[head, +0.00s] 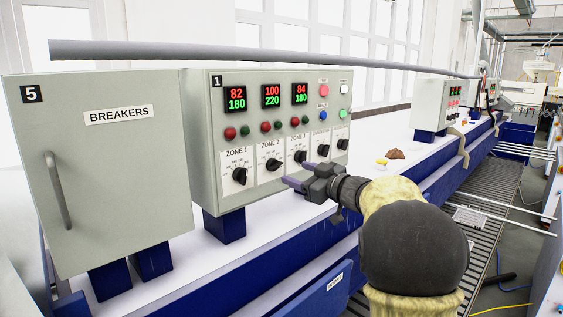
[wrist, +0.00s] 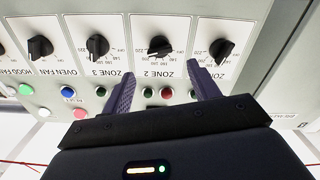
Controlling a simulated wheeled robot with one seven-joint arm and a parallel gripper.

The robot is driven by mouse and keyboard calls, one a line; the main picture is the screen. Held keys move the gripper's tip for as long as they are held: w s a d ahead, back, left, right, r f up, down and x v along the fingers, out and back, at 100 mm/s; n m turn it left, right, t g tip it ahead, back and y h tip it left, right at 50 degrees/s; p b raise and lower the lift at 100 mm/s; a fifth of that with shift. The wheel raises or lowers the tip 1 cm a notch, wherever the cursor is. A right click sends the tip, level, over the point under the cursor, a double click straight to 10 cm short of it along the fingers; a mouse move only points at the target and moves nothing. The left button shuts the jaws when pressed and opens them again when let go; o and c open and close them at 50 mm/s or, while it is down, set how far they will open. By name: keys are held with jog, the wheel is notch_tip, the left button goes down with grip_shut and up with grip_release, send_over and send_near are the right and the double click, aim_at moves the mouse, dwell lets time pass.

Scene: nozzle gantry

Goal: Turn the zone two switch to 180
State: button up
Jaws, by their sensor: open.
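The zone 2 switch (head: 273,165) is a black knob on a white dial plate, second from the left on the grey control panel (head: 208,195). The display above it (head: 271,96) reads 100 in red and 220 in green. In the wrist view, which is upside down, the zone 2 knob (wrist: 159,46) lies beyond the gap between my fingers. My gripper (head: 303,174) is open and empty, in front of the panel and apart from the knob. Its two purple fingers also show in the wrist view (wrist: 162,78). The knob's exact pointer setting is too small to read.
The zone 1 knob (head: 239,175) and zone 3 knob (head: 299,157) flank it closely; both their displays show green 180. Red and green lamps sit above the dials. A breakers cabinet (head: 110,175) stands left. A grey pipe (head: 250,57) runs above.

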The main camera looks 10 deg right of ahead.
aim_at(279, 166)
jog(key=p+x, duration=0.2)
jog(key=x, duration=0.5)
jog(key=shift+w+a+p, duration=0.15)
jog(key=shift+w+p, duration=0.05)
jog(key=shift+p, duration=0.15)
jog(key=c, duration=1)
